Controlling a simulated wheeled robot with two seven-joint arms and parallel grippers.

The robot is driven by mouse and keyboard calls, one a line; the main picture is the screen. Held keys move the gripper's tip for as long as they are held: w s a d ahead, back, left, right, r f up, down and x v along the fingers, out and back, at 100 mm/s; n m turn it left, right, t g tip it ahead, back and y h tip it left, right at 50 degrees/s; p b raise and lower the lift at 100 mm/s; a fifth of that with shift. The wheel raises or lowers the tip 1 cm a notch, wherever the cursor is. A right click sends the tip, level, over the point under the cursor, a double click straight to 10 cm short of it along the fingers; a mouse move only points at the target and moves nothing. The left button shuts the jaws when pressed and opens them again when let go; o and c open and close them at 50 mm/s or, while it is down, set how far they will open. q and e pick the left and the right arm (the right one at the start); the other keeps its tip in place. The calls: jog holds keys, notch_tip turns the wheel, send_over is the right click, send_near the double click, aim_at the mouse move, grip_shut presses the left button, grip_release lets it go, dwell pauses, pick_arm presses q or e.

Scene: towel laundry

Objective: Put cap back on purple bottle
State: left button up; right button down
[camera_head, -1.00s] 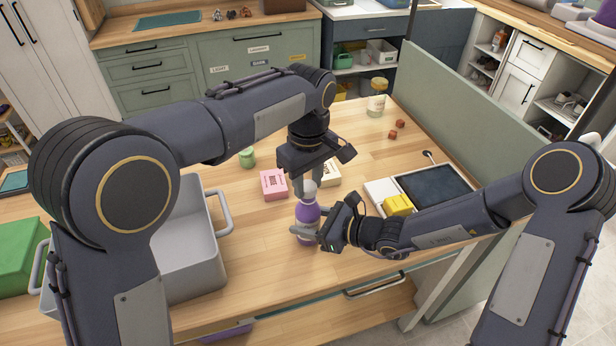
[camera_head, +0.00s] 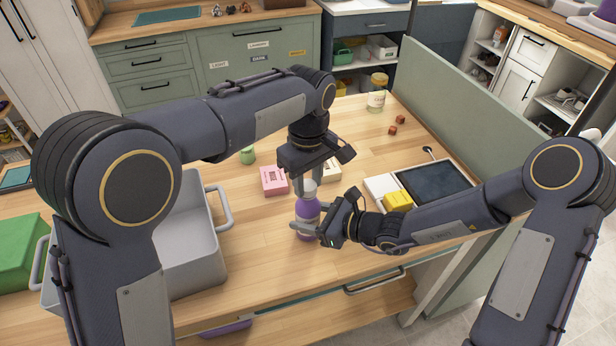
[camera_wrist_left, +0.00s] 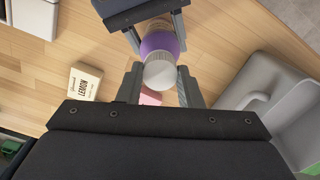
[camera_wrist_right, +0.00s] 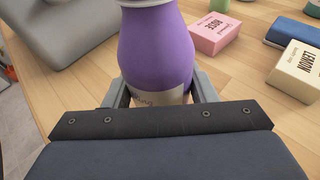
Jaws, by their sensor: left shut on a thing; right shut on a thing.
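The purple bottle (camera_head: 307,211) stands upright on the wooden table. My right gripper (camera_head: 312,229) is shut around its lower body. The bottle also fills the middle of the right wrist view (camera_wrist_right: 158,55), with a pale label low down. My left gripper (camera_head: 308,184) points straight down above the bottle and is shut on the whitish cap (camera_wrist_left: 160,72). The cap sits at the bottle's top, in line with it. The left wrist view shows it between the two fingers, over the purple body. I cannot tell whether the cap is seated on the neck, which is hidden.
A pink box (camera_head: 274,181) and a cream lemon box (camera_wrist_left: 84,83) lie behind the bottle. A grey bin (camera_head: 190,250) stands to the left. A tablet (camera_head: 435,184) and a yellow block (camera_head: 398,200) lie to the right. The table in front of the bottle is clear.

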pick_arm(q)
jog(key=m, duration=0.3)
jog(key=shift+m, duration=0.3)
jog(key=m, duration=2.3)
jog(key=shift+m, duration=0.4)
jog(key=m, duration=0.4)
jog(key=shift+m, duration=0.4)
jog(key=m, duration=0.3)
jog(key=o, duration=0.9)
